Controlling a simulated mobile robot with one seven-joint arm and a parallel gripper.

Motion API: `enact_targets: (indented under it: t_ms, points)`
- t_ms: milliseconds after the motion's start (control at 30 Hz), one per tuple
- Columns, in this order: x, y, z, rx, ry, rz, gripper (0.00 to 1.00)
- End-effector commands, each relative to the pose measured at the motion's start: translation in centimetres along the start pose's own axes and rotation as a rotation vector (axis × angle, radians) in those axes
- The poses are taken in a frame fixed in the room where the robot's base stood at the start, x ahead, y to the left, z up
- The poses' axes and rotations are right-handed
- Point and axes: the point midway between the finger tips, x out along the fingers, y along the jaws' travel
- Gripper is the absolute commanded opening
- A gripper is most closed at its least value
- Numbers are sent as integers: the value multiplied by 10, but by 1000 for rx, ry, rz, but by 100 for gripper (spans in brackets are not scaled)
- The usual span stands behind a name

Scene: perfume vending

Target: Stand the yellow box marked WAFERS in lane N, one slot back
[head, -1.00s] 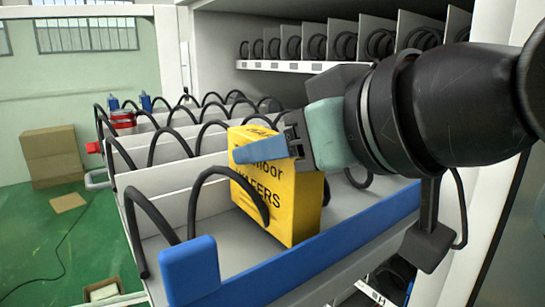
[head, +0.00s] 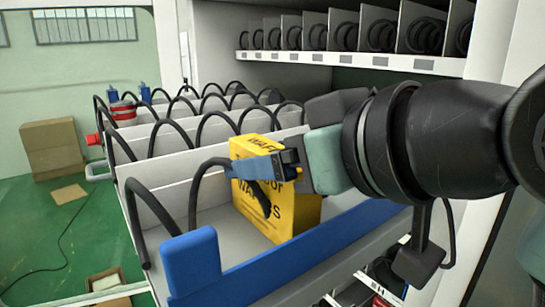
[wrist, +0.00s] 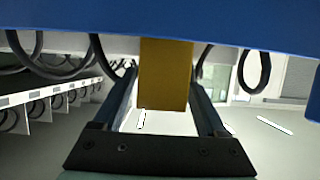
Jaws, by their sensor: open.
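The yellow box marked WAFERS (head: 292,213) stands upright on the tray in the nearest lane, just behind the blue front rail (head: 330,238). A black coil loop passes in front of its printed face. My gripper (head: 252,167) is at the box's upper part, with one blue-grey finger across the printed face; the other finger is mostly hidden. In the wrist view the yellow box (wrist: 165,75) shows between the two open fingers, with gaps at both sides. Lane letters cannot be read, so I cannot tell which lane is N.
Black coils (head: 170,138) and white dividers (head: 160,165) fill the lanes behind. A red and white can (head: 123,112) and blue-topped items stand at the far left. An upper shelf (head: 350,60) with coils hangs at the back. A cardboard box (head: 52,148) is on the green floor.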

Motion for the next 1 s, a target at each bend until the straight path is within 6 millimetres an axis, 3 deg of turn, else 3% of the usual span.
enact_targets:
  t_ms: [133,233,700,1000]
  points:
    - [-2,0,-5,0,0,1,75]
    - [-14,1,-5,1,2,2,75]
    - [-107,1,-5,0,1,3,75]
    - [-121,0,-4,0,5,1,75]
